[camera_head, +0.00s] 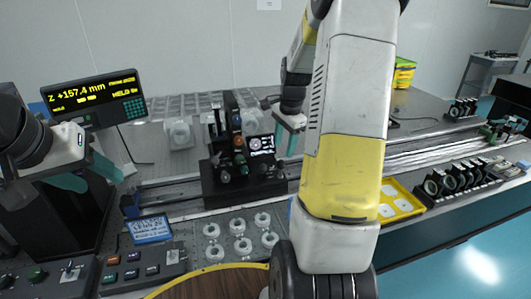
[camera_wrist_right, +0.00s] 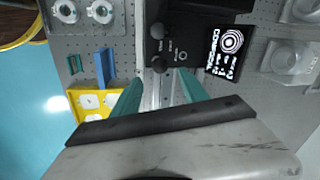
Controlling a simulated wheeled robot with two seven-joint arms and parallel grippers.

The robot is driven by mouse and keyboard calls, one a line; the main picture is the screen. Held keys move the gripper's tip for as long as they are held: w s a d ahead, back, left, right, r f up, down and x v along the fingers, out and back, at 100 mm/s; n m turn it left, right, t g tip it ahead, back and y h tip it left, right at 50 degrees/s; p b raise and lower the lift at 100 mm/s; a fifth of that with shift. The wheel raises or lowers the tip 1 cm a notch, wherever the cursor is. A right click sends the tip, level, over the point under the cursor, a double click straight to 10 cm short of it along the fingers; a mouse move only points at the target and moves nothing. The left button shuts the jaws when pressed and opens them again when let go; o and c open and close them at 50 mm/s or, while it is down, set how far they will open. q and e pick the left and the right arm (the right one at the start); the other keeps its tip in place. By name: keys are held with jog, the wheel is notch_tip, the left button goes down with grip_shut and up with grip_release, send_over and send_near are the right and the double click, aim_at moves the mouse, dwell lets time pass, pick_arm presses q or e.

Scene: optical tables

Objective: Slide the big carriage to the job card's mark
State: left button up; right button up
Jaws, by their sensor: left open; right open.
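The big carriage (camera_head: 240,186) is a black block on the long rail (camera_head: 175,193), carrying upright optics and a black panel with white print (camera_head: 261,145). In the right wrist view the carriage (camera_wrist_right: 185,22) lies just beyond my fingertips. My right gripper (camera_head: 287,137) is open and empty at the carriage's right end; its teal fingers (camera_wrist_right: 160,82) straddle the rail line, and contact cannot be told. My left gripper (camera_head: 88,172) is open and empty at the far left, away from the carriage. A blue-screened card (camera_head: 150,229), probably the job card, stands in front of the rail; its text is unreadable.
A readout (camera_head: 95,97) shows Z +157.4 mm. Several white rings (camera_head: 240,227) lie in front of the carriage. A yellow tray (camera_head: 398,199) and a row of black mounts (camera_head: 460,180) stand right. Control boxes (camera_head: 140,268) sit front left. My right arm hides part of the rail.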

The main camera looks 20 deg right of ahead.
aim_at(282, 161)
jog(key=shift+m, duration=0.5)
jog(key=f, duration=0.5)
jog(key=w+f, duration=0.1)
jog(key=f, duration=0.1)
jog(key=shift+w+f, duration=0.1)
jog(key=shift+f, duration=0.2)
jog(key=shift+c, duration=0.2)
grip_shut()
dwell(0.6)
